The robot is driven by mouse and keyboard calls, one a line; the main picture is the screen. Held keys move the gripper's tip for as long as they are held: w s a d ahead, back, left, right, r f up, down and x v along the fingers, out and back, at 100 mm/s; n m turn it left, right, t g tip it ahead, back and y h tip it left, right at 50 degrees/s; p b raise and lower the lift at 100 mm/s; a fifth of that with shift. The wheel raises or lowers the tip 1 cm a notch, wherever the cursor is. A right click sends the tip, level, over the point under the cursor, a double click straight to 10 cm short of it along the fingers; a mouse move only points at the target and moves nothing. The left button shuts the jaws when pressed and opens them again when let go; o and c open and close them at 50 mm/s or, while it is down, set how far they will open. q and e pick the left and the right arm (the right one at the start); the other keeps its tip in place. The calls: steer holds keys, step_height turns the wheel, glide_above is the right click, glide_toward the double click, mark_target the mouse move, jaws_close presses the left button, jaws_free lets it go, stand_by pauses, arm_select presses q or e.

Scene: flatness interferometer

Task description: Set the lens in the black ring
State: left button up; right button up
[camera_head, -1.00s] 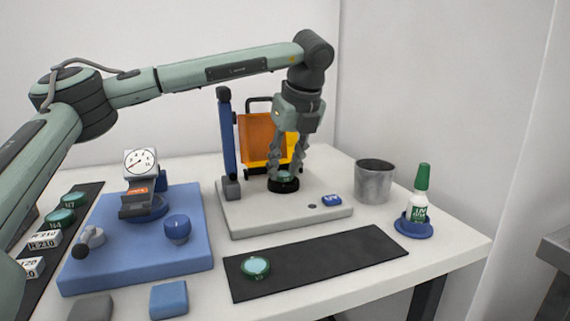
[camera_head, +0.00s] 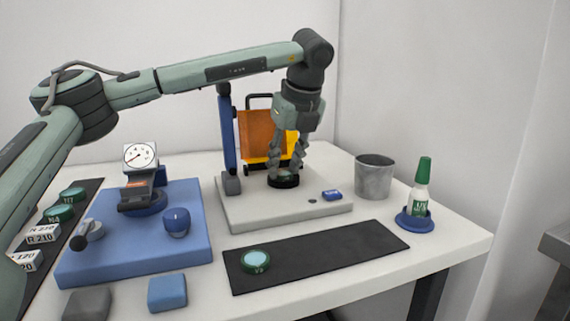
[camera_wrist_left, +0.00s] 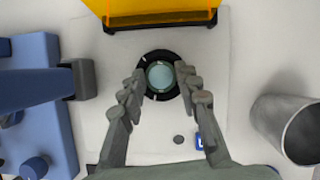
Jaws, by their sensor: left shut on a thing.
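The black ring (camera_head: 285,183) lies on the pale base plate at the back of the table; it also shows in the left wrist view (camera_wrist_left: 147,58). My left gripper (camera_head: 285,173) points straight down over the ring. Its two fingers are shut on a round, pale teal lens (camera_wrist_left: 160,76), one on each side. From above, the lens lies inside the ring's outline, with dark ring visible around it. Whether it rests fully on the ring's seat cannot be told. My right gripper is in neither view.
A blue post (camera_head: 228,140) and an orange panel (camera_head: 254,135) stand close behind the ring. A grey metal cup (camera_head: 374,178) and a green-capped bottle (camera_head: 421,190) are to the right. Another green-rimmed lens (camera_head: 256,261) lies on the black mat (camera_head: 330,254). A dial gauge (camera_head: 140,156) stands left.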

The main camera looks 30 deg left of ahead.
arm_select(q)
steer(key=shift+s+f, duration=0.15)
steer(key=shift+f, duration=0.4)
steer(key=o, duration=1.1)
steer(key=shift+f, duration=0.15)
steer(key=shift+o, duration=0.2)
steer(key=v, duration=1.2)
steer(key=shift+r, duration=0.35)
